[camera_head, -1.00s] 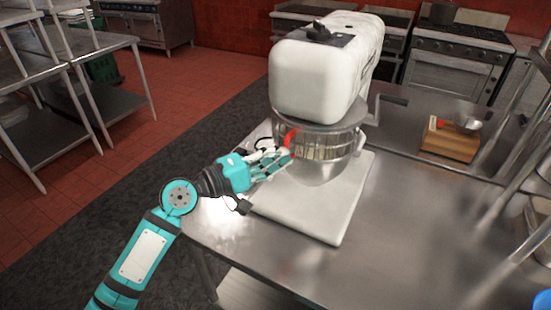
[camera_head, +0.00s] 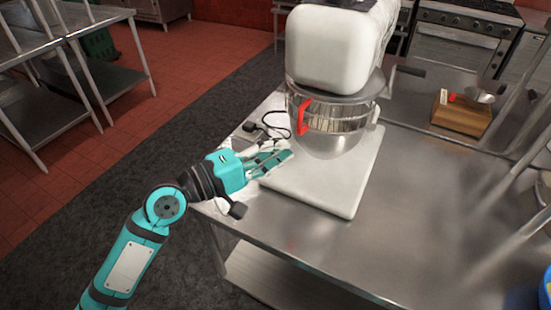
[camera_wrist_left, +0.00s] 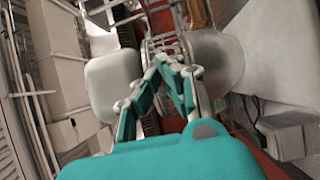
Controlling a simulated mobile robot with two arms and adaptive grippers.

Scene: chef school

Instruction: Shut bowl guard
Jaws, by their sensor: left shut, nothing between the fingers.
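A white stand mixer (camera_head: 335,45) stands on the steel table. Its wire bowl guard (camera_head: 345,120), with a red handle (camera_head: 303,117) at the front left, sits around the top of the metal bowl (camera_head: 330,147). Wire mesh shows across the front above the bowl; I cannot tell whether the guard is fully shut. My left gripper (camera_head: 287,157) is shut and empty, below and left of the red handle and apart from it. In the left wrist view the fingertips (camera_wrist_left: 172,62) come together, with the bowl (camera_wrist_left: 215,60) beyond to the right. My right gripper is not in view.
A white base plate (camera_head: 345,200) lies under the mixer. A black cable (camera_head: 275,122) lies behind my gripper. A wooden box (camera_head: 462,115) with a small metal bowl stands at the right. The table front (camera_head: 300,245) is clear.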

